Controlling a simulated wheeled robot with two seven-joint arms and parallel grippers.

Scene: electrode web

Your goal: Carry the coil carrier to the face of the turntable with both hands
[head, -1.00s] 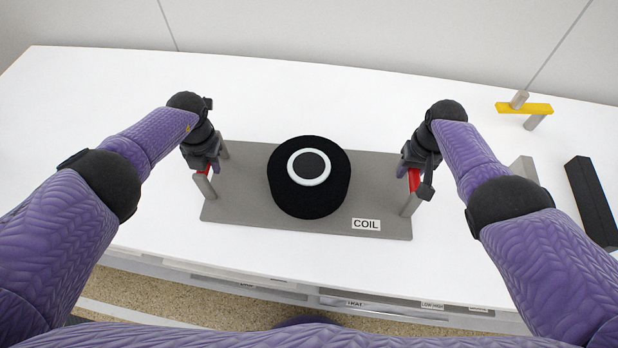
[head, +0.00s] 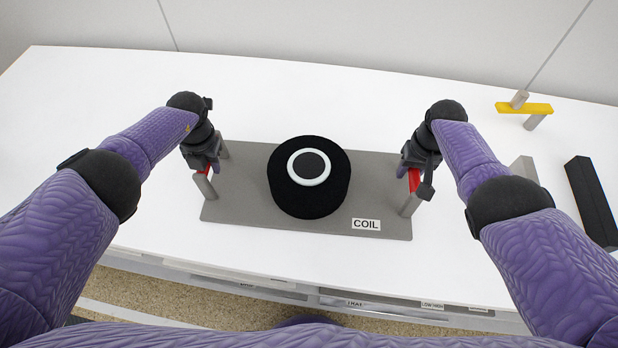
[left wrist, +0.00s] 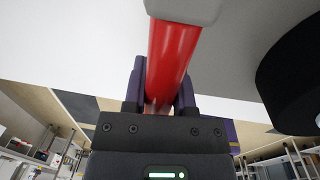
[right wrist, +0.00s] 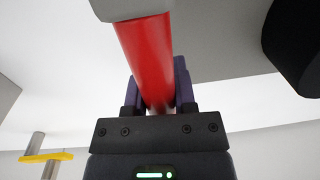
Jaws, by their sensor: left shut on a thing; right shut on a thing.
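The coil carrier (head: 245,200) is a flat grey plate with a COIL label, with a grey post and red handle at each end. A black coil (head: 312,202) with a white ring on top stands upright on its middle. My left gripper (head: 205,167) is shut on the carrier's left red handle, which also shows between the fingers in the left wrist view (left wrist: 172,60). My right gripper (head: 414,172) is shut on the right red handle, seen in the right wrist view (right wrist: 146,55). I cannot tell whether the plate touches the table. I do not recognise the turntable in these views.
The white table (head: 300,95) is clear behind the carrier. At the right lie a long black block (head: 592,203) and a grey block (head: 525,168). A yellow bar (head: 525,108) on grey posts stands at the back right. The table's front edge is close to the carrier.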

